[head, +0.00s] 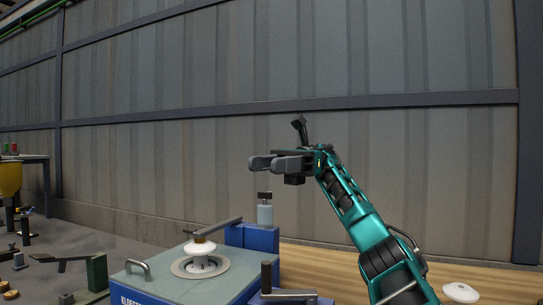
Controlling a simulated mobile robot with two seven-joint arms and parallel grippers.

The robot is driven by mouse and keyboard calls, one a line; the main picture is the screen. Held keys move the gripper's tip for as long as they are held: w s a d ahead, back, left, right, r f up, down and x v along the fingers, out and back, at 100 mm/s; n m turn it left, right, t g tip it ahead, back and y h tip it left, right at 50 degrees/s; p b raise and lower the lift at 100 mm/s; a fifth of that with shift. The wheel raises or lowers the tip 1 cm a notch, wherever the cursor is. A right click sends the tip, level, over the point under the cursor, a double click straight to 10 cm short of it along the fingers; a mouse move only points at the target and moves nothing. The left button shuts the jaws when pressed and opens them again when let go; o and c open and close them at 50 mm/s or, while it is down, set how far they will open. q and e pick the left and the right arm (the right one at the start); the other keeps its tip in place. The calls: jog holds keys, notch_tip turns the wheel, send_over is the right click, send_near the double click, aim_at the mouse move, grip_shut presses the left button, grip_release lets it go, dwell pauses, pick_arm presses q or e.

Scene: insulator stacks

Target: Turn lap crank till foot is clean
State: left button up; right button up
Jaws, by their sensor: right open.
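A blue machine with a grey-green top (140,280) stands at the bottom centre. A round lap plate (182,270) is set in its top. A white insulator (200,248) sits on the plate under a dark bar that reaches over from a blue block. The insulator's foot is hidden underneath, against the plate. A crank with an upright dark handle (266,276) and a grey arm (290,296) shows at the front right of the machine, partly cut off below. My right gripper (262,163) is open and empty, raised well above the machine and apart from the crank. My left gripper is out of view.
A small pale bottle with a dark top (265,213) stands by the blue block. A white disc (461,292) lies on the wooden bench (340,268) at right. A green block with a dark lever (97,272) is at left. A corrugated wall closes the back.

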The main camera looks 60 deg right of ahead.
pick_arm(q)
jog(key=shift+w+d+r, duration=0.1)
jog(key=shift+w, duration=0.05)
pick_arm(e)
jog(key=shift+c, duration=0.2)
